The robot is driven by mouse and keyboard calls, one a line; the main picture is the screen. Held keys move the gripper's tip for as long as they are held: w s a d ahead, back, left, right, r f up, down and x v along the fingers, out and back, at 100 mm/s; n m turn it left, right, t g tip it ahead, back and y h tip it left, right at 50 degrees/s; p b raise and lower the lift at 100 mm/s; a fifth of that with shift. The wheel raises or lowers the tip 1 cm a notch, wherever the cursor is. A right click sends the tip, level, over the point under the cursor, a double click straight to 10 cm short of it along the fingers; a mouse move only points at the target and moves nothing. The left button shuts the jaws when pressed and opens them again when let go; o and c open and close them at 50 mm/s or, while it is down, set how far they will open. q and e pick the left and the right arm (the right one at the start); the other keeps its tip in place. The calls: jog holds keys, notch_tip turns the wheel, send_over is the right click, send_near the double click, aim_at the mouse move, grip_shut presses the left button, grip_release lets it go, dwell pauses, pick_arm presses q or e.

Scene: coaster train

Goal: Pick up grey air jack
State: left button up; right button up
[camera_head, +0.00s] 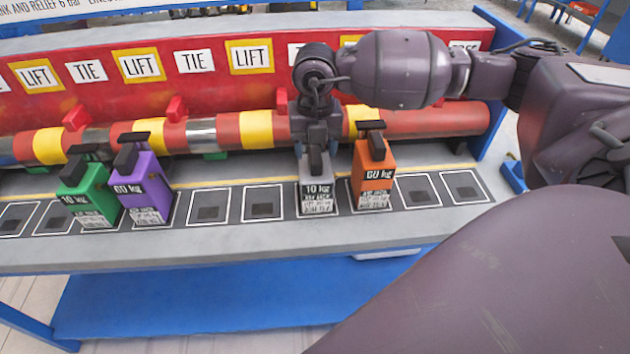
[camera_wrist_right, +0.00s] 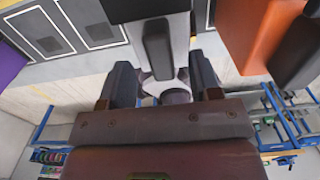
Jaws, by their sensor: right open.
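The grey air jack (camera_head: 317,198), labelled 10 kg, stands upright on the bench in a marked slot, between an empty slot and the orange jack. My right gripper (camera_head: 316,150) is directly over it, pointing down. In the right wrist view the open fingers (camera_wrist_right: 164,88) stand either side of the grey jack's narrow top, with the jack's body (camera_wrist_right: 180,35) beyond. I cannot tell whether the fingers touch it. My left gripper is not in view.
An orange jack (camera_head: 373,175) stands close to the right of the grey one. A purple jack (camera_head: 143,190) and a green jack (camera_head: 90,195) stand farther left. A striped roller (camera_head: 430,122) and red panel (camera_head: 105,95) lie behind. Empty slots (camera_head: 262,204) separate purple and grey.

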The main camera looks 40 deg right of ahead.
aim_at(316, 154)
notch_tip(316, 154, down, 3)
jog(key=shift+f, duration=0.1)
grip_shut()
dwell(0.3)
dwell(1.1)
